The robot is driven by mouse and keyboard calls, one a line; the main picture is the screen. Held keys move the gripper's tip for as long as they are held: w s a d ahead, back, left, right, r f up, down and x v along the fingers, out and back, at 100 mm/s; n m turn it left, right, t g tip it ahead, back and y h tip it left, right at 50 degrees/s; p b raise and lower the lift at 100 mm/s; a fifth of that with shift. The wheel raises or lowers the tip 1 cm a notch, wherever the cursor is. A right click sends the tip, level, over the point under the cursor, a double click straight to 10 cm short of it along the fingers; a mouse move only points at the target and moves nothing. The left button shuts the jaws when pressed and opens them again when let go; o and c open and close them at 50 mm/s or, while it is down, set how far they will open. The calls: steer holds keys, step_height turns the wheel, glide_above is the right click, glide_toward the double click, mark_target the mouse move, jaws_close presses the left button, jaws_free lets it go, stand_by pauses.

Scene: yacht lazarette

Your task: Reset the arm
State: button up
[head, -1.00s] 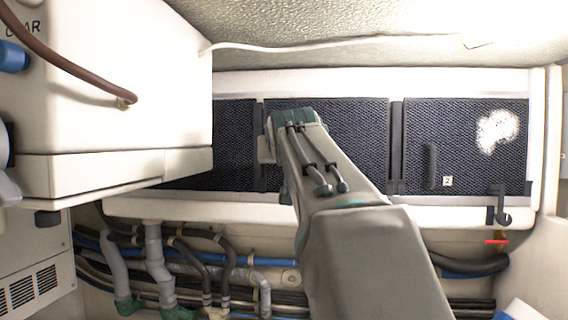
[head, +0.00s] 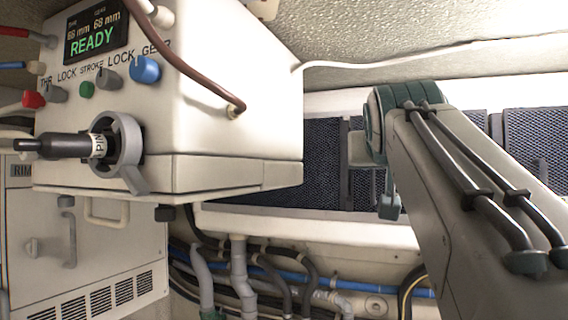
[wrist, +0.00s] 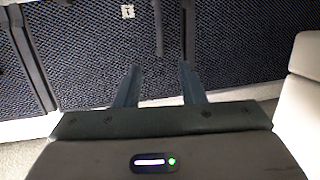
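My arm rises from the lower right of the head view, with its bend at the upper right. My gripper shows in the wrist view (wrist: 158,88) with its two fingers apart and nothing between them. It faces dark woven panels (wrist: 90,50), and I cannot tell how far off they are. In the head view the fingertips are hidden behind my arm.
A white control box (head: 235,100) with a READY display (head: 93,38), coloured knobs and a black-handled lever (head: 60,146) fills the left. Below it are a vented cabinet (head: 90,250) and grey pipes (head: 240,270). Dark panels (head: 320,145) line the back wall.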

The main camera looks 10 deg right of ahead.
steer(key=a+f+n+g+y, duration=0.1)
steer(key=a+f+g+y, duration=0.15)
steer(key=f, duration=1.35)
steer(key=s+a+f+n+g+y, duration=0.1)
steer(key=s+a+f+g, duration=0.2)
steer(key=f, duration=0.8)
steer(key=s+a+f+n+g+y, duration=0.1)
steer(key=s+a+f+g, duration=0.1)
steer(key=s+f, duration=0.5)
steer(key=s+a+f+n+g+y, duration=0.1)
steer(key=s+a+f+g, duration=0.2)
steer(key=f, duration=1.2)
steer(key=shift+s+a+f+n+g+y, duration=0.3)
steer(key=shift+s+a, duration=0.35)
steer(key=shift+s, duration=0.6)
